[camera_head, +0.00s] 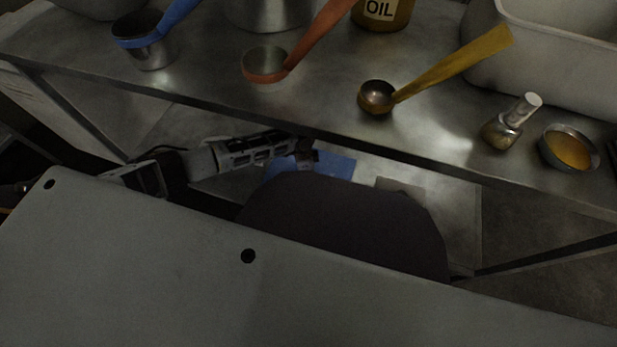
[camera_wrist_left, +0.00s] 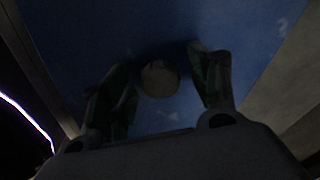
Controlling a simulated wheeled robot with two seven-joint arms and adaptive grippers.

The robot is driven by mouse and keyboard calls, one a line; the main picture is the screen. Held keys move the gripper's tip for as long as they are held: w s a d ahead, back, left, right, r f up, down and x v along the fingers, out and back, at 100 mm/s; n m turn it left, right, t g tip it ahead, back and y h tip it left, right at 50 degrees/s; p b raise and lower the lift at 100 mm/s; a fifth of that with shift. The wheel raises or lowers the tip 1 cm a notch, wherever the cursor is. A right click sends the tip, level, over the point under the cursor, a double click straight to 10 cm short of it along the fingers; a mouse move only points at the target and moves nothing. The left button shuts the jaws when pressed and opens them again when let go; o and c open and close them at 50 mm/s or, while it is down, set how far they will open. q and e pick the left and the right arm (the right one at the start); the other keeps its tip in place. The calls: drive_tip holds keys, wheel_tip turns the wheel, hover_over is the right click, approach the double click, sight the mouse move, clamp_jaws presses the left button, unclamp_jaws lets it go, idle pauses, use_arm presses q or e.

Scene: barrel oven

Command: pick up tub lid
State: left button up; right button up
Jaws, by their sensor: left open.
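The tub lid (camera_head: 338,166) is a flat blue panel low down under the metal table, partly hidden by my gripper and my own body. In the left wrist view the blue lid (camera_wrist_left: 100,35) fills most of the picture, with a pale round knob (camera_wrist_left: 160,79) on it. My left gripper (camera_head: 307,157) reaches in from the left beneath the tabletop, over the lid. In the wrist view its two fingers (camera_wrist_left: 163,72) are apart, one on each side of the knob, with visible gaps. Whether they touch the lid is too dark to tell. My right gripper is not in view.
The metal table (camera_head: 215,85) overhangs my left arm. On it stand a blue-handled cup (camera_head: 148,50), a red-handled scoop (camera_head: 265,65), a gold ladle (camera_head: 376,98), an oil jar (camera_head: 383,12), a brush (camera_head: 503,130), an orange-filled bowl (camera_head: 568,150) and a grey bin (camera_head: 545,60).

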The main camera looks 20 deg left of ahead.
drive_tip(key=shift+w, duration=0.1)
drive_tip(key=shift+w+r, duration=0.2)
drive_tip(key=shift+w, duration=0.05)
use_arm(q)
clamp_jaws()
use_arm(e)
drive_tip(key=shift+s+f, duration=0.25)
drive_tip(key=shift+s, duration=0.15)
use_arm(q)
drive_tip(key=shift+r, duration=0.15)
drive_tip(key=shift+r+p, duration=0.65)
drive_tip(key=shift+r, duration=0.4)
wheel_tip(320, 180, up, 6)
drive_tip(key=p, duration=0.3)
drive_tip(key=shift+f, duration=0.15)
drive_tip(key=shift+r+p, duration=0.4)
drive_tip(key=shift+r, duration=0.65)
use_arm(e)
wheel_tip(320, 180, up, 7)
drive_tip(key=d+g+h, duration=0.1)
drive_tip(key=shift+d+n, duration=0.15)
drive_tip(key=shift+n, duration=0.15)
